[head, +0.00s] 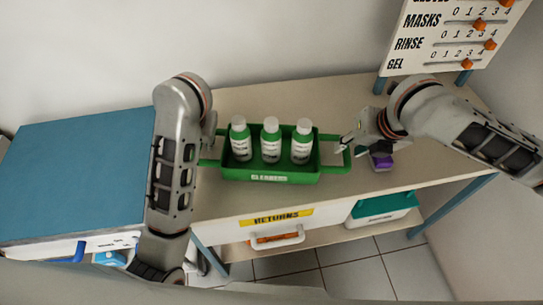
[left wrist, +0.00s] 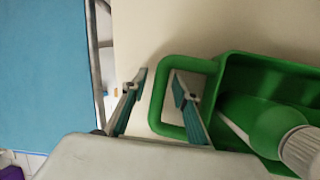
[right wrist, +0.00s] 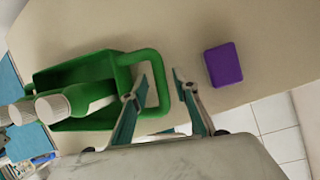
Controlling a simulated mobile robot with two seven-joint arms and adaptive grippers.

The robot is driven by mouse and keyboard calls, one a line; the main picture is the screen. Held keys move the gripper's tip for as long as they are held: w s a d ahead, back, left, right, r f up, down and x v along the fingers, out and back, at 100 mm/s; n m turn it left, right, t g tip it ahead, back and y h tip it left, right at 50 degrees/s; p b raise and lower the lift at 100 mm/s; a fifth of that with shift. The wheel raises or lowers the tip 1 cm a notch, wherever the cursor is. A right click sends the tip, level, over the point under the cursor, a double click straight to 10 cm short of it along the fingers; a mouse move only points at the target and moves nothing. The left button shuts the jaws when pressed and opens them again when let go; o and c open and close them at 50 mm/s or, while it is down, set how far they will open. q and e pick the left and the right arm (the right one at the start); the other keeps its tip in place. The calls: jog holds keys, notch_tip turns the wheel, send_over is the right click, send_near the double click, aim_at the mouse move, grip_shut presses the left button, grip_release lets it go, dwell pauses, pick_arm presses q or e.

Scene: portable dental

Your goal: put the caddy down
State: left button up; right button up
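The green caddy (head: 270,178) is upright at the middle of the beige table and appears to rest on it. My left gripper (head: 209,145) is at the caddy's left handle. In the left wrist view my left gripper (left wrist: 158,82) has its fingers apart, with the handle bar (left wrist: 159,105) between them. My right gripper (head: 345,143) is at the right handle (head: 338,168). In the right wrist view my right gripper (right wrist: 158,86) is also open, its fingers either side of the handle bar (right wrist: 160,80).
A purple box (head: 381,163) stands on the table just right of the right gripper. A blue-topped cabinet (head: 75,170) adjoins the table on the left. A sign board with orange sliders (head: 455,35) stands at the back right. A teal-lidded bin (head: 383,206) is on the lower shelf.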

jog(key=v, duration=0.9)
jog(key=shift+w, duration=0.1)
